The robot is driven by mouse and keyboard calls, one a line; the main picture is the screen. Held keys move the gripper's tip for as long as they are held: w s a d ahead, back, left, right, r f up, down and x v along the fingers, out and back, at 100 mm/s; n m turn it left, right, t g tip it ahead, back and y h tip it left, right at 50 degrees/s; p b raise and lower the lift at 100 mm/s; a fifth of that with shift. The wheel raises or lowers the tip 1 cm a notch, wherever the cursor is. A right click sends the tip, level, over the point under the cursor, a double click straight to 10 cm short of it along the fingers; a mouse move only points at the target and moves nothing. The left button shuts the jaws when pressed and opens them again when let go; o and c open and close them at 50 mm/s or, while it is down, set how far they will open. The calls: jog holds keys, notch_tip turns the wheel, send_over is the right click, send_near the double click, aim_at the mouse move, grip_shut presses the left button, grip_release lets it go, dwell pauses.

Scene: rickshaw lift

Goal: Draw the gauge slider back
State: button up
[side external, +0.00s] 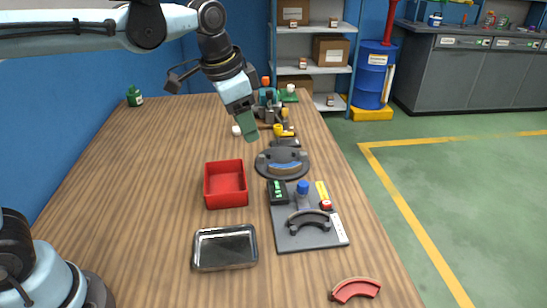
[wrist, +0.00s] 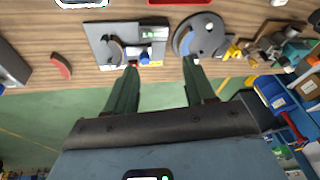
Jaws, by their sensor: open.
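A grey plate (side external: 292,237) lies on the wooden table. It carries a dark curved piece (side external: 310,218), a blue-capped post (side external: 303,190), a dark box with a green display (side external: 278,192) and a red button (side external: 326,205). Beyond it is a round dark disc (side external: 269,163) with a blue arc. I cannot tell for sure which part is the gauge slider. In the wrist view the plate (wrist: 103,48) and disc (wrist: 205,43) lie beyond my fingertips. My gripper (wrist: 160,67) is open and empty; in the side view it (side external: 249,132) hangs above the table, apart from everything.
A red bin (side external: 226,204) and a metal tray (side external: 225,262) stand left of the plate. A red curved piece (side external: 355,290) lies near the front right. Bottles and small items crowd the far end. The left part of the table is clear.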

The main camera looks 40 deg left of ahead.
jog(key=w+d+m+g, duration=0.2)
jog(key=w+d+m, duration=0.1)
jog(key=w+d, duration=0.15)
jog(key=m+g, duration=0.1)
jog(key=m, duration=0.2)
send_over(301, 183)
notch_tip(301, 183, down, 4)
notch_tip(301, 183, down, 12)
jog(key=shift+d+r, duration=0.1)
jog(key=shift+r, duration=0.05)
grip_shut()
